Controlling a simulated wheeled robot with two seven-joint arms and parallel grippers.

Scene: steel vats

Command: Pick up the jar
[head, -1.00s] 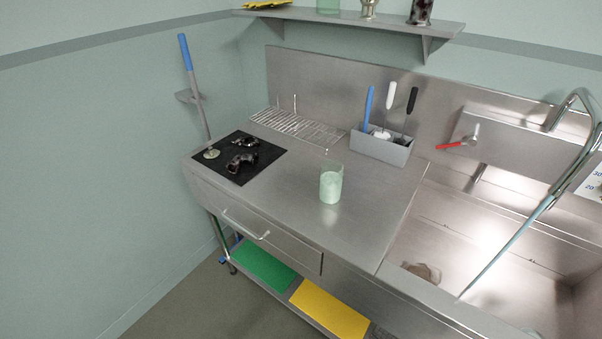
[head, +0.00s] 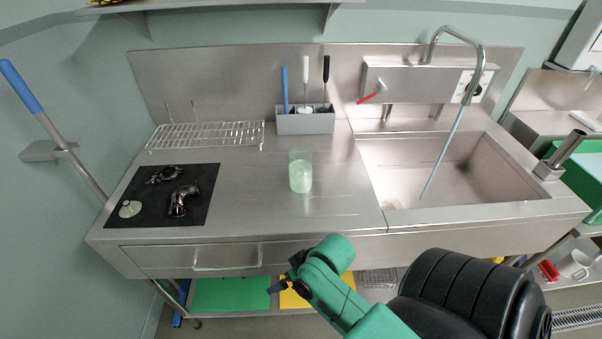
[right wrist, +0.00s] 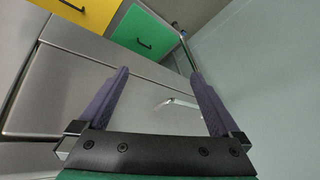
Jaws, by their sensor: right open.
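The jar (head: 300,172) is greenish clear glass with pale contents in its lower part. It stands upright on the steel counter (head: 260,208), left of the sink, in the head view. My right arm comes in from the bottom of the head view, with its gripper (head: 285,286) low in front of the counter's front edge, below and apart from the jar. In the right wrist view the right gripper (right wrist: 158,98) is open with nothing between its two purple fingers. The jar is not in the right wrist view. My left gripper is not in view.
A grey holder (head: 304,122) with brushes stands behind the jar. A wire rack (head: 205,136) lies at the back left, and a black mat (head: 150,205) with metal fittings at the left. The sink (head: 470,170) with a tap is at the right. Counter around the jar is clear.

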